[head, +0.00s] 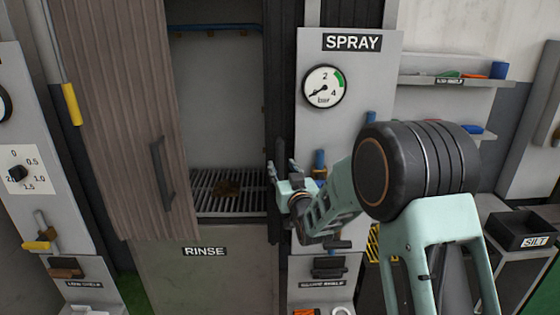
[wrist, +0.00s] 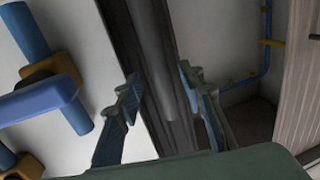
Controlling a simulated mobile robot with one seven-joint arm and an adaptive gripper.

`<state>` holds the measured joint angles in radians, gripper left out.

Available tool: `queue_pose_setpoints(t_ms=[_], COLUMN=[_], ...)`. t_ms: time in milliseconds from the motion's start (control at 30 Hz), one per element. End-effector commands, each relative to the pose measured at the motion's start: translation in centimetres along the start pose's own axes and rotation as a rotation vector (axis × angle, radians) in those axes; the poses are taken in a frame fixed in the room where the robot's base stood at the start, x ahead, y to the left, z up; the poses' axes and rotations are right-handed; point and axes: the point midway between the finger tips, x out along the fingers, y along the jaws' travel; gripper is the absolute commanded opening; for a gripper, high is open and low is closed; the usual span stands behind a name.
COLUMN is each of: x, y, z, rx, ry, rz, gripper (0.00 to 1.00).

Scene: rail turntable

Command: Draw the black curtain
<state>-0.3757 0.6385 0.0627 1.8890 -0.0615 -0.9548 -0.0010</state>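The black curtain appears to be the narrow dark bundle (head: 285,80) hanging upright at the right edge of the rinse bay's opening. In the wrist view the dark folded strip (wrist: 157,60) runs down between my fingers. My gripper (head: 282,168) is at the lower part of this strip in the head view. In the wrist view my gripper (wrist: 160,90) is open, one finger on each side of the strip, with the fingers apart. Whether either finger touches it I cannot tell.
A ribbed brown door (head: 120,100) with a dark handle (head: 162,175) stands open at the left. Blue-handled valves (wrist: 50,90) stick out close left of my fingers.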

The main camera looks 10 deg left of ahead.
Motion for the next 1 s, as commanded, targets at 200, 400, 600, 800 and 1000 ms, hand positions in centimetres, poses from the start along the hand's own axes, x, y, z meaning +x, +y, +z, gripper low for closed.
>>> queue_pose_setpoints(t_ms=[200, 400, 600, 800, 1000], x=[2.5, 3.4, 3.4, 3.4, 3.4], y=[-0.1, 0.0, 0.0, 0.0, 0.0], z=[-0.1, 0.0, 0.0, 0.0, 0.0], rx=[0.000, 0.000, -0.001, -0.001, -0.001], ry=[0.000, 0.000, 0.000, 0.000, 0.000], rz=[-0.001, 0.000, 0.000, 0.000, 0.000], gripper=[0.36, 0.36, 0.36, 0.20, 0.00])
